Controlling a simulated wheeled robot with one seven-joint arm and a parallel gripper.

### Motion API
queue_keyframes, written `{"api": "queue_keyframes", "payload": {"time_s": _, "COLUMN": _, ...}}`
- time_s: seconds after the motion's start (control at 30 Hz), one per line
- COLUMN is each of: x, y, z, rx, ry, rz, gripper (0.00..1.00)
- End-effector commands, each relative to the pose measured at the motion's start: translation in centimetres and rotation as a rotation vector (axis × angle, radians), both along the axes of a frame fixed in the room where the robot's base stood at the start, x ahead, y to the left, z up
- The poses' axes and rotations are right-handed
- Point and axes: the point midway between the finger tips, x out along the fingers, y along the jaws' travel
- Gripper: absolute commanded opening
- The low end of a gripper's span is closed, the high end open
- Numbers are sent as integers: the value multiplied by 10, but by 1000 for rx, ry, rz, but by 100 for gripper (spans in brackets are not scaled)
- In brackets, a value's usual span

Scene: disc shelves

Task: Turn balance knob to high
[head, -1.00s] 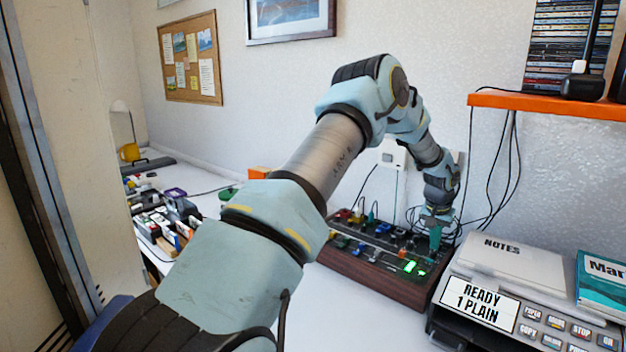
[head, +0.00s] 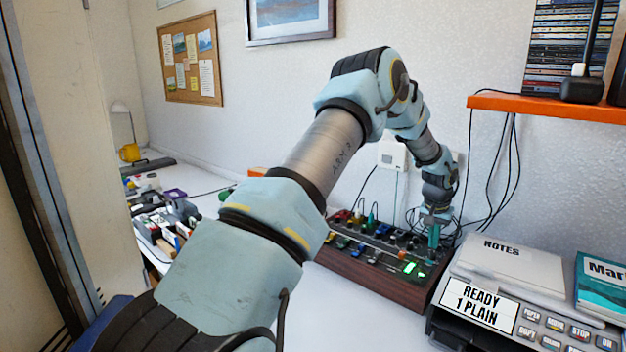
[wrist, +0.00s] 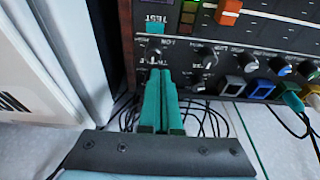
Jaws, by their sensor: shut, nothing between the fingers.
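A dark mixer panel with wooden sides (head: 372,276) stands on the white desk. It also shows in the wrist view (wrist: 265,45), with its lettering upside down. My gripper (head: 433,256) is over the panel's right end. In the wrist view its teal fingers (wrist: 160,75) are together and empty, with their tips at a small black knob (wrist: 154,54) in the panel's corner. The fingers partly hide this knob. I cannot tell whether they touch it. Small labels flank it, one looking like LOW. I cannot read a balance label. Another black knob (wrist: 207,55) is beside it.
A teal TEST button (wrist: 155,24) and an orange slider (wrist: 229,12) are near the fingertips. Cables (wrist: 210,122) plug in along the panel's edge. A printer with a READY display (head: 480,303) stands close at right. An orange shelf (head: 550,105) is above.

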Motion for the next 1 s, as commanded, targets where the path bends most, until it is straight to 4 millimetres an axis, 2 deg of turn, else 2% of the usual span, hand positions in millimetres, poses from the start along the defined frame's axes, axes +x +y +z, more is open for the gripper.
{"api": "queue_keyframes", "payload": {"time_s": 0.03, "x": 0, "y": 0, "z": 10, "rx": 0, "ry": -1, "rz": 0, "gripper": 0}}
{"api": "queue_keyframes", "payload": {"time_s": 0.4, "x": 0, "y": 0, "z": 49, "rx": 2, "ry": 0, "rz": -1, "gripper": 0}}
{"api": "queue_keyframes", "payload": {"time_s": 0.73, "x": -1, "y": 0, "z": 50, "rx": 2, "ry": 1, "rz": -1, "gripper": 0}}
{"api": "queue_keyframes", "payload": {"time_s": 1.0, "x": -8, "y": -9, "z": 62, "rx": 2, "ry": 1, "rz": -2, "gripper": 0}}
